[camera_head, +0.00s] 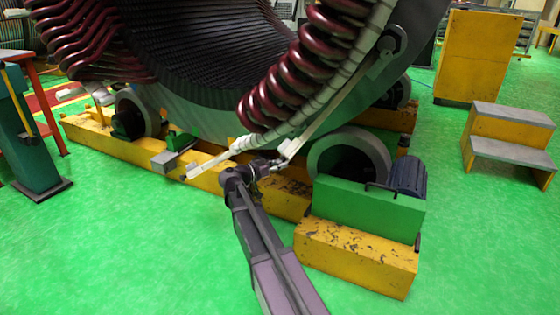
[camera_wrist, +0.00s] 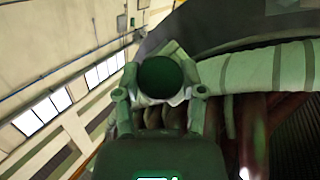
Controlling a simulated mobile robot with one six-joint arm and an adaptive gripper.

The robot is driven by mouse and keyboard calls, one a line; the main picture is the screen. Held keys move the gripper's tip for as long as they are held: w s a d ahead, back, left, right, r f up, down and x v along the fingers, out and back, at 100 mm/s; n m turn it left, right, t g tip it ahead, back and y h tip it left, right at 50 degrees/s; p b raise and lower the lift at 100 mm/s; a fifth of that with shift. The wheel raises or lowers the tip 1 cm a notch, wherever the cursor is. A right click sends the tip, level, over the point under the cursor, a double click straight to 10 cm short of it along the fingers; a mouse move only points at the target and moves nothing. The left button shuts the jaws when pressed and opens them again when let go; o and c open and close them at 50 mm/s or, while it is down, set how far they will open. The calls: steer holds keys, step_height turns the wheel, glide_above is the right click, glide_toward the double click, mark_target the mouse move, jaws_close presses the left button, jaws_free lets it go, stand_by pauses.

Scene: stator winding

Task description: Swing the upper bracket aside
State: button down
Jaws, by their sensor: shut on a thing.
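The upper bracket (camera_head: 345,101) is a pale, slim bar. It runs from a dark round pivot (camera_head: 392,40) on the stator's right side down and left to my gripper (camera_head: 281,163). My gripper is at its lower end, in front of the stator's lower rim. In the wrist view my gripper (camera_wrist: 161,98) has its fingers on either side of a round dark-green end (camera_wrist: 162,78), shut on it. This looks like the bracket's end. The exact contact is too small to see in the head view.
The stator (camera_head: 215,60) carries dark red coils (camera_head: 300,70) and a white wrapped ring (camera_wrist: 265,80) close to my gripper. Rollers (camera_head: 348,155) and a yellow base (camera_head: 355,255) stand below. Another pale bar (camera_head: 212,160) lies left of my gripper. Green floor is free in front.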

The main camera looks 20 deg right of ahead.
steer(key=shift+s+r, duration=0.1)
steer(key=shift+r, duration=0.1)
steer(key=shift+c, duration=0.9)
jaws_free()
steer(key=shift+a, duration=0.15)
steer(key=s+a, duration=0.2)
steer(key=a, duration=1.3)
steer(key=shift+s+a+r, duration=0.15)
steer(key=shift+a, duration=0.1)
stand_by(1.1)
stand_by(0.4)
